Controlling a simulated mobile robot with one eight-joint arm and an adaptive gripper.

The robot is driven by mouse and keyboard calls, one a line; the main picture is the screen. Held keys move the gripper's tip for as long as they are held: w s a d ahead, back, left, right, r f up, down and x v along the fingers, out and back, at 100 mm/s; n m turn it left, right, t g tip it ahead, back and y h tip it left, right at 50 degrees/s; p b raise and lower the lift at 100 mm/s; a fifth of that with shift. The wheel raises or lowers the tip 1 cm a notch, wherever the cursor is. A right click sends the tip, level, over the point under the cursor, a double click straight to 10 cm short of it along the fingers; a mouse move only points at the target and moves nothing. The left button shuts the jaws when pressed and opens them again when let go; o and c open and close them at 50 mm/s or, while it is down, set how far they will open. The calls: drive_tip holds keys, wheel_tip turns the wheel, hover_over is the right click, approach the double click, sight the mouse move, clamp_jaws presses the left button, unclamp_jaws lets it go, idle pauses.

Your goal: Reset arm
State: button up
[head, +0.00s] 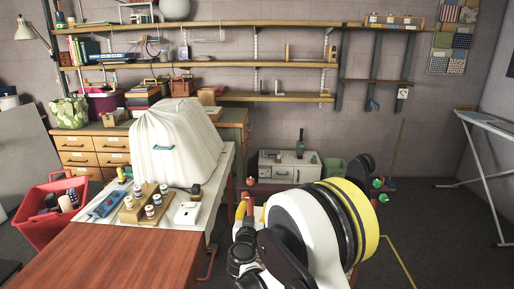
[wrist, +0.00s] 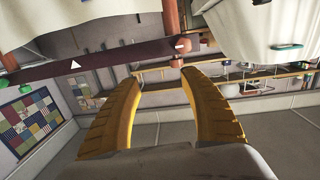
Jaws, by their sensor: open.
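My gripper (wrist: 178,82) shows in the wrist view as two yellow ribbed fingers, spread apart with nothing between them. That view is turned over, with shelves and a draped white cloth near its top. In the head view my arm, white with black and yellow rings, fills the lower right in front of the table. The gripper's fingers cannot be made out there.
A table (head: 120,250) with a draped white cover (head: 177,145) and spools stands at left. A red basket (head: 32,222) is beside it. A white cabinet (head: 285,170) stands at the back wall. Floor is open at right, before an ironing board (head: 490,122).

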drive_tip(key=s+d+r+g+h, duration=0.1)
drive_tip(key=s+d+r+g, duration=0.1)
drive_tip(key=s+d+r, duration=0.3)
drive_tip(key=s+d+r+m+g, duration=0.15)
drive_tip(key=s+d, duration=0.25)
drive_tip(key=d, duration=0.4)
drive_tip(key=s+d+r+n+g+h, duration=0.1)
drive_tip(key=s+d+r+g, duration=0.25)
drive_tip(key=s+d, duration=0.2)
drive_tip(key=s+d+f+n+g+y, duration=0.1)
drive_tip(key=s+y, duration=0.1)
drive_tip(key=s, duration=1)
drive_tip(key=s+d+f+g+y, duration=0.1)
drive_tip(key=s+f+g, duration=0.1)
drive_tip(key=s, duration=1)
drive_tip(key=shift+s+d+n+y, duration=0.25)
drive_tip(key=shift+s+n+y, duration=0.1)
drive_tip(key=shift+y, duration=0.05)
